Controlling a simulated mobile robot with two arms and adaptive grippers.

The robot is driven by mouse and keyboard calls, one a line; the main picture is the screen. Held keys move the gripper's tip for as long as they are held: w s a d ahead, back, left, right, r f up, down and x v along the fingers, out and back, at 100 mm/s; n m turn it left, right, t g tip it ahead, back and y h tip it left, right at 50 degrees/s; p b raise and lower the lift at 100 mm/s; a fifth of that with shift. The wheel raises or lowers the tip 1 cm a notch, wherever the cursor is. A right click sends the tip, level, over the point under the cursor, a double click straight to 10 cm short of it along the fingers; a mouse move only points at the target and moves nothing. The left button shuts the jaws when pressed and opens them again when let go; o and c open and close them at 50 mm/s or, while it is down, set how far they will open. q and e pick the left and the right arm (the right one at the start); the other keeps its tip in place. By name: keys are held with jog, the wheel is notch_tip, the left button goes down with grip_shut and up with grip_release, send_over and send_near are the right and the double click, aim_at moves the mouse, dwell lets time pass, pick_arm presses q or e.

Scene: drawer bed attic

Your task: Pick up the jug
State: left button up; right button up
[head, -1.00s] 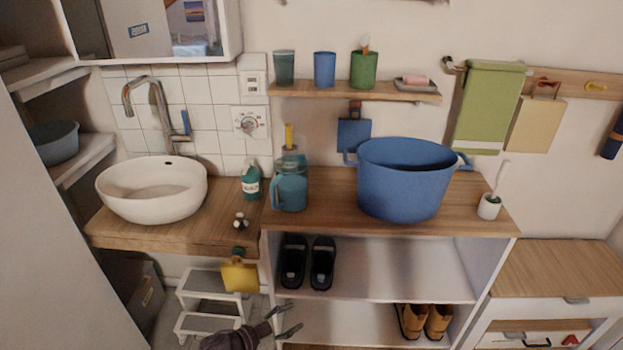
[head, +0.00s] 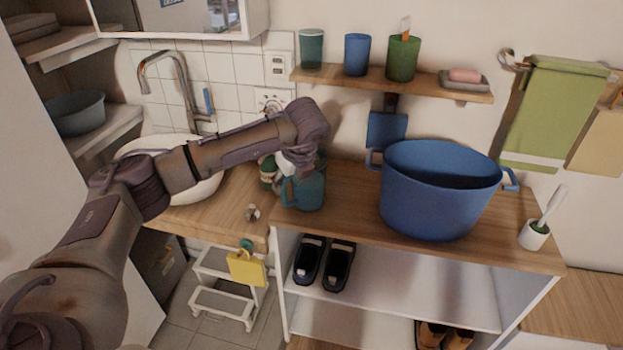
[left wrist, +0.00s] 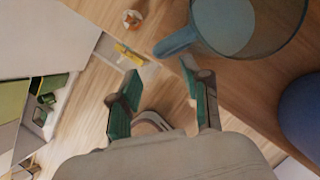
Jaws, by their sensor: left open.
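The teal jug (head: 310,192) stands upright on the wooden counter, left of the blue pot, its handle facing left. In the left wrist view, the jug (left wrist: 262,45) is at the upper right and its handle (left wrist: 176,42) points to the left. My left gripper (left wrist: 160,78) is open and empty, with its fingertips just short of the handle. The right-hand finger tip is close to the handle; I cannot tell if they touch. In the head view, my left gripper (head: 291,164) is beside the jug's upper part, partly hidden by my wrist. My right gripper is not in view.
The large blue pot (head: 438,200) stands right of the jug. A shelf (head: 420,88) with cups hangs above. A brush holder (head: 534,234) is at the right.

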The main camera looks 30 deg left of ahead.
aim_at(286, 195)
pick_arm(q)
jog(key=x, duration=0.3)
jog(key=shift+w+a+f, duration=0.1)
jog(key=shift+w+f, duration=0.05)
jog(key=shift+f, duration=0.2)
jog(key=shift+a+f+p, duration=0.1)
jog(key=shift+f+p, duration=0.4)
jog(key=p+x, duration=0.1)
jog(key=x, duration=0.2)
jog(key=shift+w+f, duration=0.15)
jog(key=shift+f, duration=0.2)
jog(key=shift+w+a+f, duration=0.1)
jog(key=shift+a+f, duration=0.05)
jog(key=shift+f, duration=0.3)
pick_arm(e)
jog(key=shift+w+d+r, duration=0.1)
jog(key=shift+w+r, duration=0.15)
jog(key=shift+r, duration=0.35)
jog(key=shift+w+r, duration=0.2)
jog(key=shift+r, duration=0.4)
pick_arm(q)
jog(key=shift+c, duration=0.2)
grip_shut()
jog(key=shift+r, duration=0.1)
